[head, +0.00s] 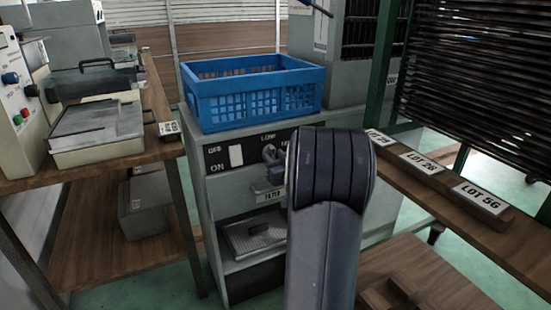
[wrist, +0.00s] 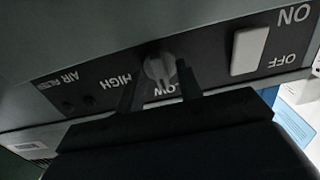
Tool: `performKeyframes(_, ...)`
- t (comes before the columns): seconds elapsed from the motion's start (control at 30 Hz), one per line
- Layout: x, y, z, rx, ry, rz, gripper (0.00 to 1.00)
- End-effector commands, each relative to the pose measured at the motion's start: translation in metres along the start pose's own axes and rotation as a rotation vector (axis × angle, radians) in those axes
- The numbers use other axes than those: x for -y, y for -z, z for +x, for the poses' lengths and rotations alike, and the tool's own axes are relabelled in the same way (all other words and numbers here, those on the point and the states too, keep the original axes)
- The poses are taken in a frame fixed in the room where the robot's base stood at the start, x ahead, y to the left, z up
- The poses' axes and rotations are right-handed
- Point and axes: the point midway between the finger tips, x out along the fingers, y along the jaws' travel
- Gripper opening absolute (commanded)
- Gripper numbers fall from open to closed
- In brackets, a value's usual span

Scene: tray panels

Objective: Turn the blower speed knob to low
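Where the knob points is not clear. In the head view the knob (head: 270,153) shows beside my arm, under LOW; my arm hides the panel's right part.
A white rocker switch (head: 236,155) marked OFF and ON sits beside the knob; it also shows in the wrist view (wrist: 250,50). A blue crate (head: 255,100) stands on the cabinet. A shelf with lot labels (head: 480,198) is at right, a wooden bench (head: 100,167) at left.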

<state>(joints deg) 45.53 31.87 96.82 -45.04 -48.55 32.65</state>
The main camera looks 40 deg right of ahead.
Motion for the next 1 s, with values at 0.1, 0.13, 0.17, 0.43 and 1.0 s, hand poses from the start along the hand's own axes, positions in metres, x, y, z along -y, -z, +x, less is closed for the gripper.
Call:
performKeyframes(0.1,-0.001,0.001,-0.006,0.000,-0.001,0.000,0.35)
performKeyframes(0.13,-0.001,0.001,-0.009,0.000,-0.001,0.000,0.35)
performKeyframes(0.17,-0.001,0.001,-0.013,0.001,-0.002,0.000,0.35)
performKeyframes(0.43,-0.002,0.002,-0.066,0.002,-0.005,0.001,0.35)
performKeyframes(1.0,0.000,0.000,-0.108,0.001,0.000,0.000,0.35)
